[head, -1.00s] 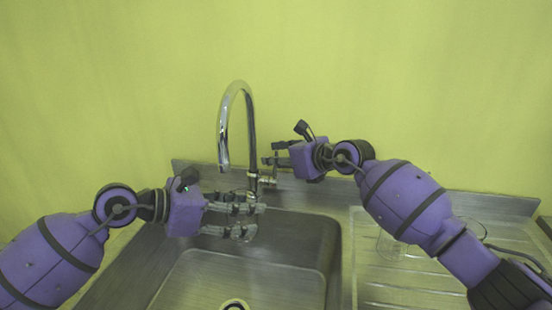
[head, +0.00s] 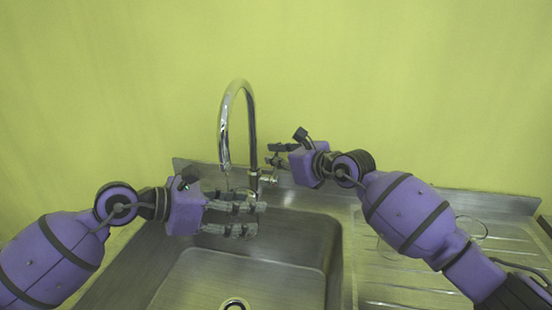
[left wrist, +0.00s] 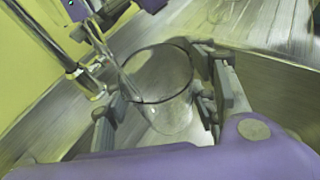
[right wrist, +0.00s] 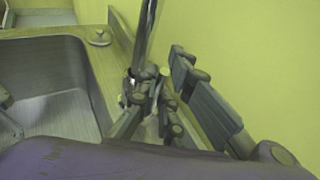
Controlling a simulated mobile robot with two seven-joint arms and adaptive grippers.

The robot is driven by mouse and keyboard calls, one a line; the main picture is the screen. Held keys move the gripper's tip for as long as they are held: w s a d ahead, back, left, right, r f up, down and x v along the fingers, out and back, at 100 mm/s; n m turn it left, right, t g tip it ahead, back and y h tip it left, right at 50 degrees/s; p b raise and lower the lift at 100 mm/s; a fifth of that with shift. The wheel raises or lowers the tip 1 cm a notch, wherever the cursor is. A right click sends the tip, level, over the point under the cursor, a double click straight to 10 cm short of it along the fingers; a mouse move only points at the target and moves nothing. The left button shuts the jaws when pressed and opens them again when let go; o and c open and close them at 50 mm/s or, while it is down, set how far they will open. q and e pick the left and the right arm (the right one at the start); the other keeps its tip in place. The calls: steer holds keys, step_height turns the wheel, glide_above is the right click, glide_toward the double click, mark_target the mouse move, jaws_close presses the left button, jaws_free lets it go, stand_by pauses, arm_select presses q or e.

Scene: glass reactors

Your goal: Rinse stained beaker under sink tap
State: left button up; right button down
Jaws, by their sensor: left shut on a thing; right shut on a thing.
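The clear glass beaker (left wrist: 160,85) is upright between the fingers of my left gripper (head: 235,217), which is shut on it. In the head view the fingers partly hide the beaker. The chrome tap (head: 251,130) arches over it, and a thin clear stream (left wrist: 122,75) runs from the spout into the beaker's mouth. Any stain is too faint to make out. My right gripper (head: 275,155) is at the tap's base, shut on the tap lever (right wrist: 155,95), which its fingers largely hide.
The steel sink basin (head: 300,245) lies below, with a drain (head: 235,303) at its bottom. The ribbed drainboard (head: 385,290) is to the right, with clear glassware (head: 390,245) partly behind my right arm. A yellow-green wall (head: 400,80) stands close behind the tap.

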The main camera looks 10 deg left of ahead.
steer(key=c, duration=1.9)
jaws_free()
steer(key=shift+o, duration=0.2)
steer(key=v, duration=1.2)
steer(key=shift+s, duration=0.1)
